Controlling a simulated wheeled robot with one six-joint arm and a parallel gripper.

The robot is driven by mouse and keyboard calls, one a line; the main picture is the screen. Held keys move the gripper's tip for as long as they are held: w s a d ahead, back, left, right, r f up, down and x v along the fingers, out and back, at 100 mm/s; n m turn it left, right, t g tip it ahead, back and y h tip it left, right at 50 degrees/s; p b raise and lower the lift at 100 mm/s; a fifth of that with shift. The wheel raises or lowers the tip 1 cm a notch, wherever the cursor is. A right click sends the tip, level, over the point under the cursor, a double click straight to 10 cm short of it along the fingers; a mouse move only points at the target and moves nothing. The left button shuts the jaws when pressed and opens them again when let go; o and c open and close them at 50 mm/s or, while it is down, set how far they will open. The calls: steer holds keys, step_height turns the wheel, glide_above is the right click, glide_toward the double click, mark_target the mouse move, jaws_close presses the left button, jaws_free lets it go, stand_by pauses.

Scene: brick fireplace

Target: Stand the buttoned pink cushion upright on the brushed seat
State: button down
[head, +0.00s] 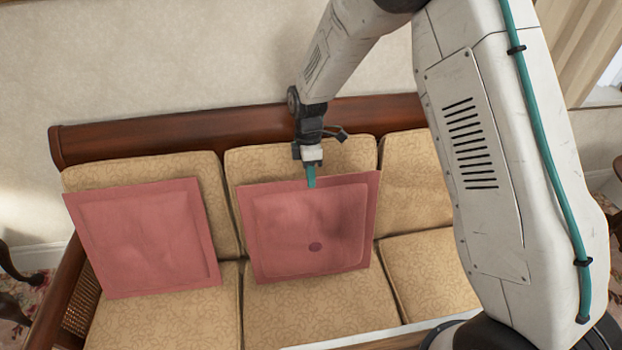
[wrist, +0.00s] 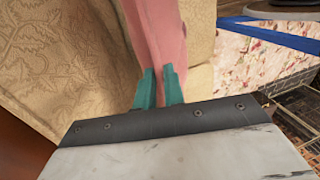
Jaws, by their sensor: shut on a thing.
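The buttoned pink cushion (head: 305,225), square with a flat border and one dark button low on its face, stands nearly upright in front of the middle back cushion of the settee. Its lower edge is at the middle seat cushion (head: 315,305), patterned beige; I cannot tell whether it bears weight there. My gripper (head: 311,180) is shut on the cushion's top edge. In the wrist view the pink cushion (wrist: 158,35) runs between the teal fingers (wrist: 159,90).
A second pink cushion (head: 145,238), without a visible button, leans on the left back cushion. The right seat cushion (head: 428,275) is bare. A dark wooden rail (head: 190,128) runs along the settee's top, with the wall behind.

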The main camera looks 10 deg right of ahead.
steer(key=shift+w+f, duration=0.2)
steer(key=shift+w, duration=1.15)
steer(key=c, duration=1.4)
jaws_free()
steer(key=s+v, duration=0.2)
steer(key=v, duration=0.7)
steer(key=shift+r, duration=0.6)
